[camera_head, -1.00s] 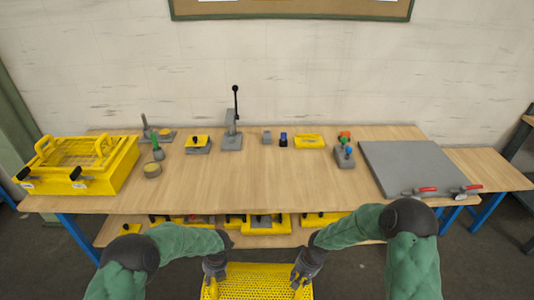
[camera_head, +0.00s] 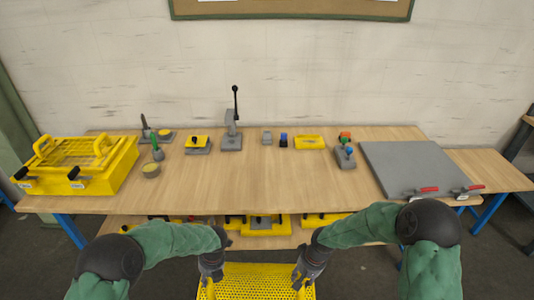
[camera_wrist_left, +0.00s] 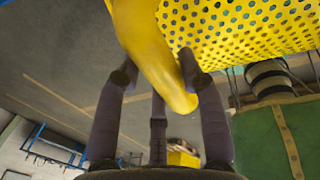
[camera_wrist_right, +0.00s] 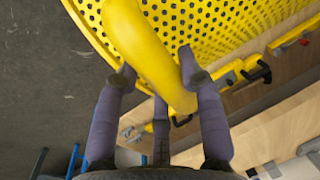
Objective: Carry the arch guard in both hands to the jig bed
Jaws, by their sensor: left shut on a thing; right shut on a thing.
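The arch guard (camera_head: 256,278) is a yellow perforated sheet, held low in front of the bench at the bottom of the head view. Its lower part is cut off by the frame. My left gripper (camera_head: 208,280) is shut on a yellow handle (camera_wrist_left: 150,50) at its left side. My right gripper (camera_head: 302,278) is shut on the other yellow handle (camera_wrist_right: 145,50) at its right side. Perforated sheet also shows behind the fingers in the left wrist view (camera_wrist_left: 235,30) and the right wrist view (camera_wrist_right: 205,25). The jig bed appears to be the flat grey plate (camera_head: 415,165) with red-handled clamps at the bench's right.
The wooden bench (camera_head: 265,185) has a clear middle and front. A yellow crate (camera_head: 112,175) stands at the left end. A lever press (camera_head: 232,135) and several small fixtures line the back. A lower shelf with yellow trays (camera_head: 265,225) lies behind the guard.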

